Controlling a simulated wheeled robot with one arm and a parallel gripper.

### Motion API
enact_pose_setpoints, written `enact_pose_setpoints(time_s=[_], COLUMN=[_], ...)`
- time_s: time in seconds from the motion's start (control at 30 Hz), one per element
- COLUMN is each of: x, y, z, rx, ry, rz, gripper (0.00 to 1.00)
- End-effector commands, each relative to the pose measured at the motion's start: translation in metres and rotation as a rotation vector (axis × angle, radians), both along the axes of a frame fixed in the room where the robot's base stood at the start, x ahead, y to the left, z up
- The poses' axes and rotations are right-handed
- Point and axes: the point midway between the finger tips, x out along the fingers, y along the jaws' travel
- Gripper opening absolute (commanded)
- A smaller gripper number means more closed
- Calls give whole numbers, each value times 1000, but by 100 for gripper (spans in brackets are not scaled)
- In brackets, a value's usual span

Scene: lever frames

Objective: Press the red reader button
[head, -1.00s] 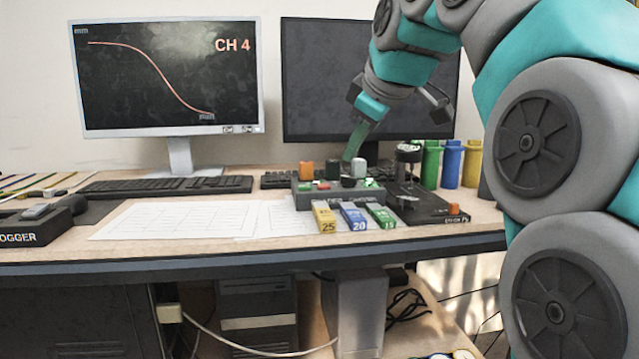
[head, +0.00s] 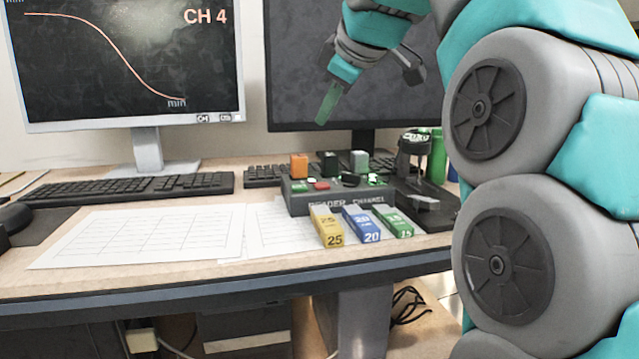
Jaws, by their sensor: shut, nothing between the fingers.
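The reader box (head: 352,201) is a dark grey unit lettered "READER CHANNEL" on the desk, right of the middle. Its small red button (head: 322,186) sits on the top face, toward the left, beside a green key or display (head: 299,187). My gripper (head: 322,120) is shut and empty. Its green fingers point down and to the left, and in the picture they lie above the red button, apart from the box. The exact depth between fingertips and button is hard to judge.
Orange (head: 299,165), black (head: 329,164) and grey (head: 359,161) blocks stand at the box's back. Yellow (head: 327,227), blue (head: 362,224) and green (head: 394,221) labelled blocks lie in front. A dark stand (head: 412,160) is at the right. Paper sheets (head: 140,235) lie left.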

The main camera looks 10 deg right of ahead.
Motion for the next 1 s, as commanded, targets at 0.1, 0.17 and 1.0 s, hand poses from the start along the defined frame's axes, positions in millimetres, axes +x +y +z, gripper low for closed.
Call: enact_pose_setpoints(time_s=[0.1, 0.17, 1.0], x=[0, 0, 0], y=[0, 0, 0], z=[0, -1, -80], rx=[0, 0, 0], ry=[0, 0, 1], rz=[0, 0, 1], gripper=[0, 0, 0])
